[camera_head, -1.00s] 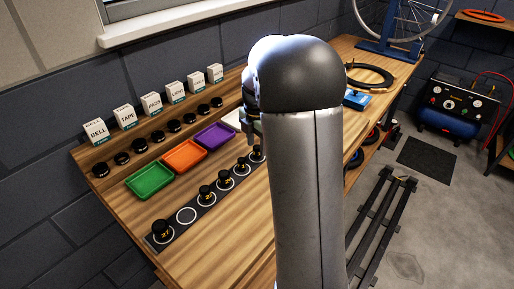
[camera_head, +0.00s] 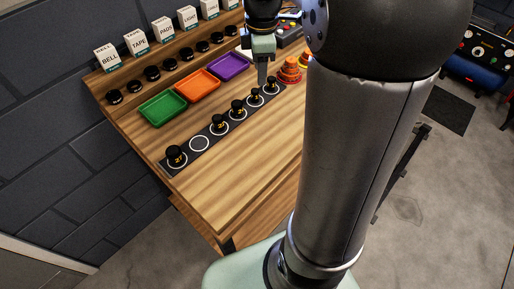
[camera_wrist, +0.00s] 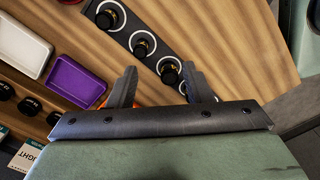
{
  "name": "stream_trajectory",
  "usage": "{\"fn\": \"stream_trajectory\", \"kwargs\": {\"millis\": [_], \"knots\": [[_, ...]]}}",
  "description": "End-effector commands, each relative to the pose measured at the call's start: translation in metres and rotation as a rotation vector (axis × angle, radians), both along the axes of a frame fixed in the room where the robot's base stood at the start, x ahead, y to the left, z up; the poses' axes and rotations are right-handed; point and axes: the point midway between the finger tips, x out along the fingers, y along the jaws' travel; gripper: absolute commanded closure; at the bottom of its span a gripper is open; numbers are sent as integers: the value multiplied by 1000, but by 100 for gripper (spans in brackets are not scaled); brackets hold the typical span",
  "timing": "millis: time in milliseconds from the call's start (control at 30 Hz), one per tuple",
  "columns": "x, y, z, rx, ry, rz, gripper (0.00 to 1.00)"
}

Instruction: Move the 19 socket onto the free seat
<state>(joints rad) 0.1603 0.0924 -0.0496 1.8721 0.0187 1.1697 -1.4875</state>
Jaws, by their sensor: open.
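A dark socket strip (camera_head: 187,158) lies on the bench with black sockets standing in white rings. One ring, the free seat (camera_head: 199,144), is empty, second from the left. The leftmost socket (camera_head: 175,153) seems marked 27; several others (camera_head: 219,122) stand to the right of the free seat. Their yellow numbers are too small to read, so I cannot tell which is the 19. My gripper (camera_head: 263,80) is over the right end of the strip. In the wrist view its fingers (camera_wrist: 160,72) are apart and empty, with sockets (camera_wrist: 140,45) beyond and between them.
Green (camera_head: 162,107), orange (camera_head: 199,84) and purple (camera_head: 229,66) trays lie behind the strip. A stack of orange rings (camera_head: 290,70) stands right of the strip. The bench front (camera_head: 235,180) is clear.

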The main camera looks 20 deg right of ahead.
Motion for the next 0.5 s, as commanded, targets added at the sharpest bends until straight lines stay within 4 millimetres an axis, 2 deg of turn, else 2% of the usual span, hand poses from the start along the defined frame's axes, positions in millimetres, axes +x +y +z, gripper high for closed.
{"fn": "stream_trajectory", "kwargs": {"millis": [33,100,200,300,400,500], "knots": [[-25,20,-5,5,-2,-135,54],[-58,42,-15,9,-2,-350,54],[-103,66,-33,16,-2,-644,54],[-143,82,-52,21,-2,-892,54],[-172,91,-67,22,0,-1075,54],[-188,95,-76,24,-1,-1184,54]]}}
